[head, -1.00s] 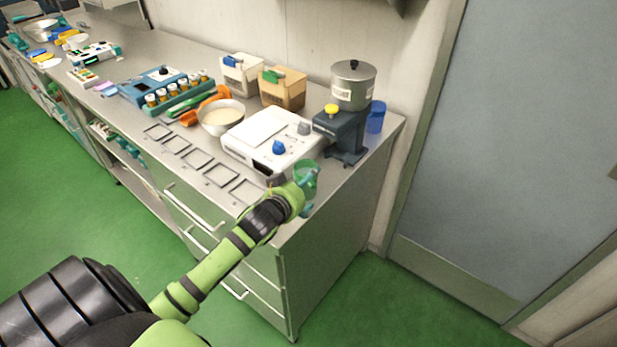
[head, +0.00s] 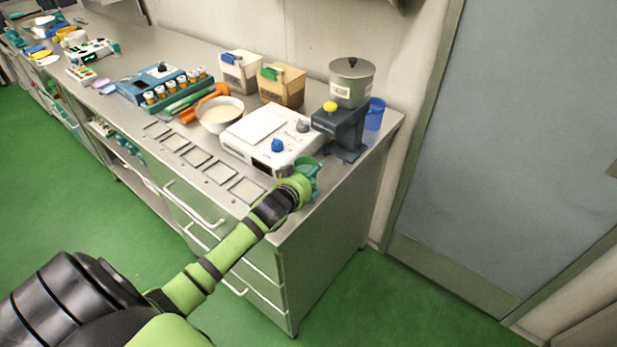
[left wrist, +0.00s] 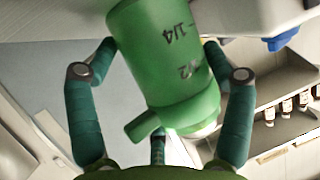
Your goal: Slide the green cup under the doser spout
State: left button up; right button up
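The green cup (head: 305,165) is at the counter's front right, beside the white scale's right front corner. The doser (head: 341,130), dark with a grey hopper and a yellow button, stands behind it; its spout is hard to make out. My left gripper (head: 310,178) is at the cup, its teal fingers partly hidden by the wrist. In the left wrist view the green cup (left wrist: 165,65), with dark volume marks, lies between the fingertips (left wrist: 160,50), which close on both sides of it. Whether the cup's base touches the counter cannot be told. My right gripper is out of view.
The white scale (head: 262,128) with a blue knob is left of the cup. A blue cup (head: 375,114) stands behind the doser at right. A bowl (head: 220,114) and two bins (head: 281,85) are farther left and back. The counter's right edge is close.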

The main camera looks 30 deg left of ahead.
pick_arm(q)
jog(key=shift+w+f, duration=0.1)
jog(key=shift+w, duration=0.15)
jog(key=shift+w+b, duration=0.35)
jog(key=shift+w, duration=0.25)
jog(key=shift+w+a+b, duration=0.1)
jog(key=shift+w+b, duration=0.5)
jog(key=shift+w, duration=0.95)
jog(key=shift+w, duration=0.15)
jog(key=shift+w+b, duration=1.35)
jog(key=shift+w, duration=1)
jog(key=shift+w, duration=0.2)
jog(key=shift+w+d+b, duration=0.15)
jog(key=shift+w+b, duration=0.4)
jog(key=shift+w, duration=0.2)
jog(key=shift+w+d+b, duration=0.15)
jog(key=shift+w+b, duration=0.35)
jog(key=shift+w, duration=0.25)
